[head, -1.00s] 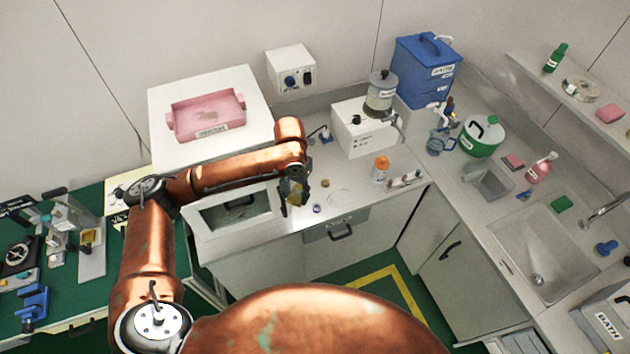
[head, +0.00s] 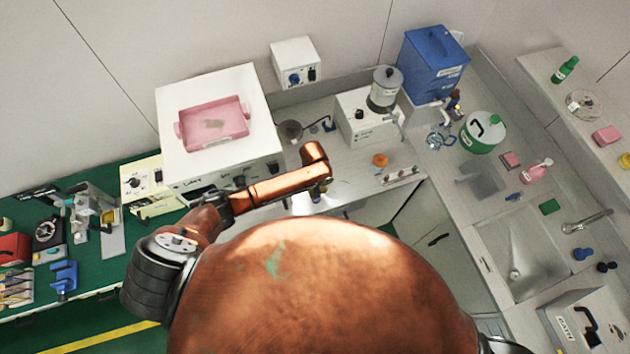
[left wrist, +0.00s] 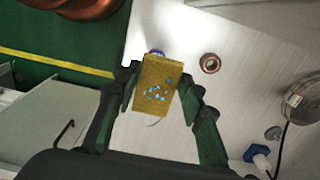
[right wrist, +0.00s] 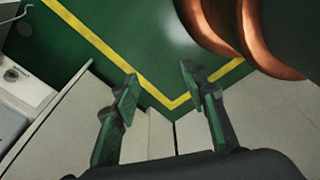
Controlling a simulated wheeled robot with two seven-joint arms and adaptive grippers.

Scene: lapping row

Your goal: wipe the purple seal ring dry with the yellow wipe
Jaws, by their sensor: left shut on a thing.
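My left gripper (left wrist: 158,88) is shut on the yellow wipe (left wrist: 157,85), a small yellow pad with several blue spots, in the left wrist view. The purple seal ring (left wrist: 155,52) lies on the pale counter and peeks out past the wipe's far edge; most of it is hidden. I cannot tell whether the wipe touches it. In the head view the left gripper is mostly hidden behind my copper arm near the counter's front edge. My right gripper (right wrist: 159,80) is open and empty above the green floor in the right wrist view.
A copper-brown ring (left wrist: 210,62) lies right of the wipe. A round dark dish (left wrist: 303,100) and a blue-topped item (left wrist: 260,160) stand farther right. The sink (head: 515,255) is at the right.

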